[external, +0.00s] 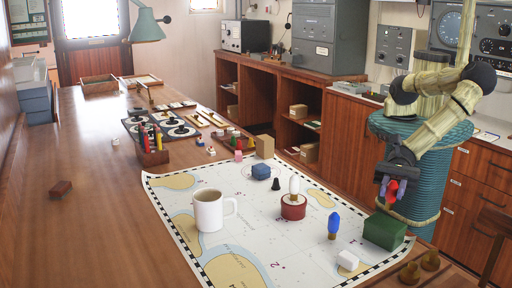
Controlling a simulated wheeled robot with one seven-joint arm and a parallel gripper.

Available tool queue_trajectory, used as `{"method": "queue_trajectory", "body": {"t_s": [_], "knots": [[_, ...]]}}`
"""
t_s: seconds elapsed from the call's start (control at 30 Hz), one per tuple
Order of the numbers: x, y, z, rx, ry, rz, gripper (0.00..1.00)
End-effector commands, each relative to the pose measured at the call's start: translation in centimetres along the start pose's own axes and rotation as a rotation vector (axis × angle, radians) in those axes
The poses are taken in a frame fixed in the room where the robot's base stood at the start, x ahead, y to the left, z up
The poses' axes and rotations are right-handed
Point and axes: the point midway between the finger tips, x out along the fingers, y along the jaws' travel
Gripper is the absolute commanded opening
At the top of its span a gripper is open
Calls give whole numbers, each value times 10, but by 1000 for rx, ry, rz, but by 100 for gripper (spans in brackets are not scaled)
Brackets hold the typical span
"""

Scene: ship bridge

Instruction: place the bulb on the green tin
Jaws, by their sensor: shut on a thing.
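My gripper (391,190) points down at the right and is shut on a small red thing (392,188), which looks like a red bulb; the fingers hide part of it. The green tin (385,231), a box-like block, sits on the right edge of the chart. My gripper is above the tin in the picture, with a gap between the red bulb and the tin's top. A blue bulb (334,222) with a brass-coloured base stands upright on the chart, left of the green tin. A white bulb (294,184) stands on a round red tin (293,208).
A white mug (209,211) stands on the chart (270,245). A pencil holder (152,151) and small boxes stand further back. The table's left side is mostly free.

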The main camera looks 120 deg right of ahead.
Motion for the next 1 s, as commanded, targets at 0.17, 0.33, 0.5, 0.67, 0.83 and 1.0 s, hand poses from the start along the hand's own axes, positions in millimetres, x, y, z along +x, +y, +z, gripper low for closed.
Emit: {"method": "queue_trajectory", "body": {"t_s": [0.17,0.33,0.5,0.67,0.83,1.0], "knots": [[0,0,-3,-1,2,0,3],[0,0,-24,-2,4,0,3],[0,0,-38,0,1,-1,3],[0,0,-38,0,0,0,3],[0,0,-42,-1,1,0,3],[0,0,-40,0,1,-1,46]]}}
